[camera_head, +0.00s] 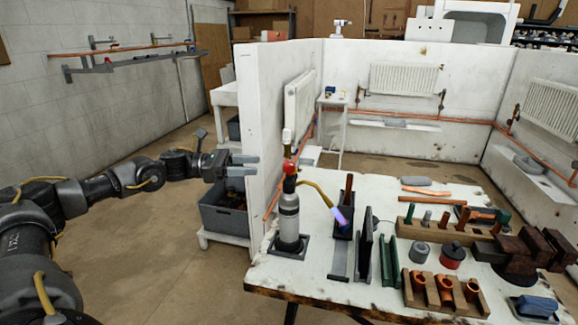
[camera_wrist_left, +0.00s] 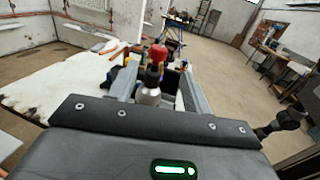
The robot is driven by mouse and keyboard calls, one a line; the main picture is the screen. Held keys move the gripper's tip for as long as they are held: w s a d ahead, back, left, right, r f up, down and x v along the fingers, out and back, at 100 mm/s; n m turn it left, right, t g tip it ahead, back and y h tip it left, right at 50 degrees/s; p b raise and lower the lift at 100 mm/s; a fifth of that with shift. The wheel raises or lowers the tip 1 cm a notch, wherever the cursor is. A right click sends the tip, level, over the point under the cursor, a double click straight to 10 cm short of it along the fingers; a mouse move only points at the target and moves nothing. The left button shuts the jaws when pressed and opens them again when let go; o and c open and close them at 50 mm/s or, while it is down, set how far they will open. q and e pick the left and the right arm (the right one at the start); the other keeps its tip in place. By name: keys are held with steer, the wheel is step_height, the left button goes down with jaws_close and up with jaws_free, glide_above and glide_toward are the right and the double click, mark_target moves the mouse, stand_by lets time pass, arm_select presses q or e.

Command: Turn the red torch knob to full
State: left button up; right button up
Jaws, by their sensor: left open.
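The red torch knob (camera_head: 289,168) sits on top of the grey gas cylinder (camera_head: 288,217), which stands upright in a dark base on the white table. A yellow hose runs from it to a torch nozzle (camera_head: 340,217) with a bluish-violet tip. My left gripper (camera_head: 257,165) is open and empty, left of the knob at about its height, fingers pointing toward it. A gap shows between fingertips and knob. In the left wrist view the knob (camera_wrist_left: 157,54) and cylinder (camera_wrist_left: 148,96) appear between the open fingers. My right gripper is in neither view.
The white table (camera_head: 315,277) holds wooden racks (camera_head: 447,232), green strips, copper fittings and dark blocks right of the cylinder. A white partition wall (camera_head: 262,110) rises behind the gripper. A grey crate (camera_head: 226,215) stands below it. The floor at left is clear.

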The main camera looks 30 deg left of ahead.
mark_target(289, 164)
arm_select(q)
steer(key=p+x, duration=0.3)
steer(key=x, duration=0.6)
steer(key=shift+w+d+r+p, duration=0.1)
steer(key=shift+w+d+p, duration=0.15)
steer(key=shift+w+p, duration=0.1)
steer(key=shift+w+d, duration=0.15)
steer(key=shift+d, duration=0.1)
steer(key=shift+w+d, duration=0.1)
steer(key=shift+d, duration=0.1)
steer(key=shift+c, duration=0.7)
steer(key=c, duration=0.8)
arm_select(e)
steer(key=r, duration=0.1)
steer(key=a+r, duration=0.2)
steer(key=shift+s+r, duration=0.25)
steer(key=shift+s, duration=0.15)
